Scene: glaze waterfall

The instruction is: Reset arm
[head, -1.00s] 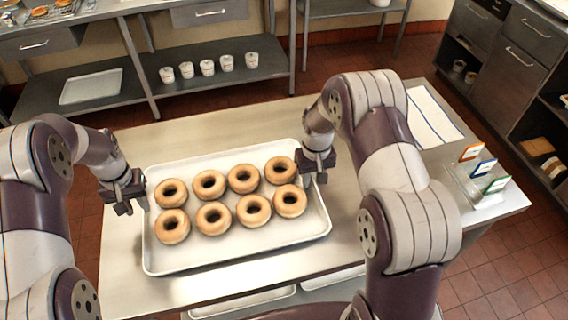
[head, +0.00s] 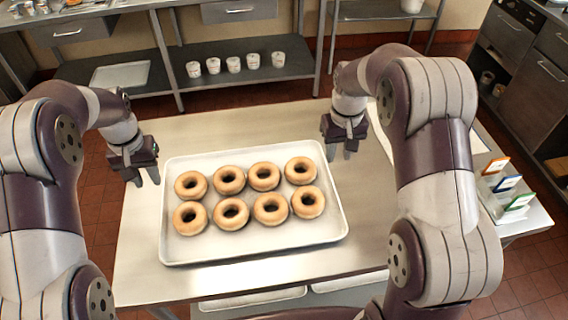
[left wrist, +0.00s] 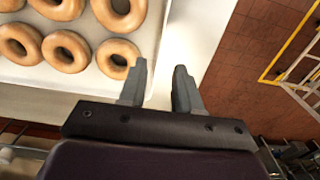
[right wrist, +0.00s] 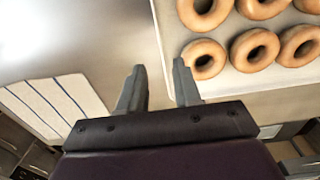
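A white tray (head: 255,247) with several plain ring doughnuts (head: 229,180) in two rows lies on the steel table (head: 140,255). My left gripper (head: 146,179) hangs off the tray's left side, apart from it. In the left wrist view its fingers (left wrist: 160,88) are spread with nothing between them. My right gripper (head: 340,152) is above the table just beyond the tray's upper right corner. In the right wrist view its fingers (right wrist: 159,88) are apart and empty, with the tray's edge to their right.
A striped cloth (right wrist: 55,105) lies on the table to the right. Small coloured cards in a holder (head: 507,195) stand at the table's right end. A back shelf holds several white cups (head: 233,64) and an empty tray (head: 120,74).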

